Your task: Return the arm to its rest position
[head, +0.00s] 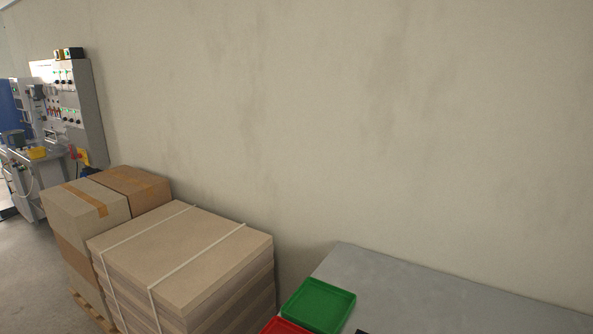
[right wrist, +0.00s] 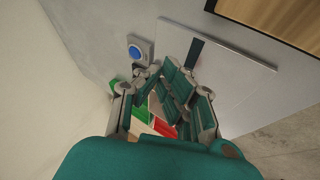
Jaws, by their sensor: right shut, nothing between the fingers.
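My right gripper (right wrist: 166,80) shows in the right wrist view, with teal and grey fingers. It is shut, with nothing held between its fingers. It is in front of a grey surface that carries a round blue button (right wrist: 136,52) and a pale plate with a dark slot (right wrist: 195,52). Neither of my grippers shows in the head view, and my left gripper is in no view.
In the head view a green tray (head: 318,305) and part of a red tray (head: 284,326) lie on a grey table (head: 440,300). A strapped board stack (head: 185,255), cardboard boxes (head: 85,212) and a machine panel (head: 78,95) stand left along the bare wall (head: 300,110).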

